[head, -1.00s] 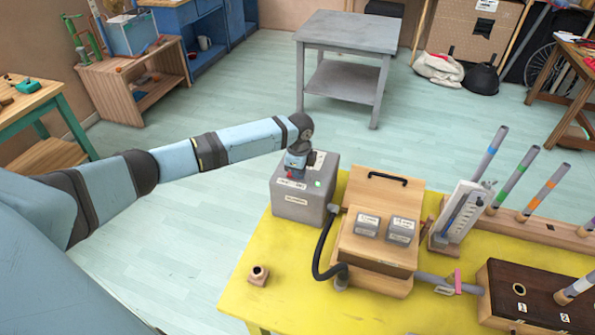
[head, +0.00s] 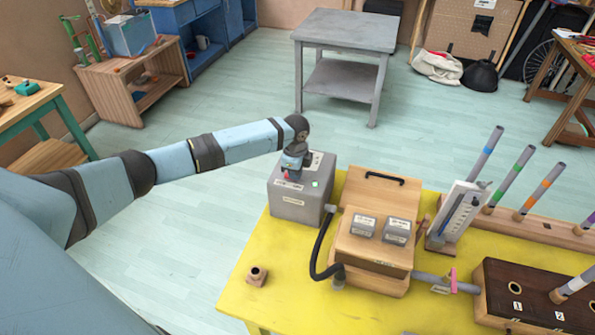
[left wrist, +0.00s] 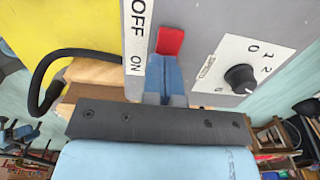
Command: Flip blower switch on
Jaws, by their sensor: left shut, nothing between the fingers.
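The blower is a grey box (head: 297,206) at the left back corner of the yellow table. My left gripper (head: 291,174) is over its top, with its fingers shut and empty. In the left wrist view the blue fingertips (left wrist: 165,64) are at the near end of the red switch (left wrist: 171,41), touching or almost touching it. The switch stands beside a white label (left wrist: 136,40) reading OFF at the far end and ON at the near end. The fingers hide part of the switch's base. My right gripper is not in view.
A black dial (left wrist: 240,77) sits on the box to the right of the switch in the wrist view. A black hose (head: 321,250) runs from the box to a wooden chest (head: 372,252).

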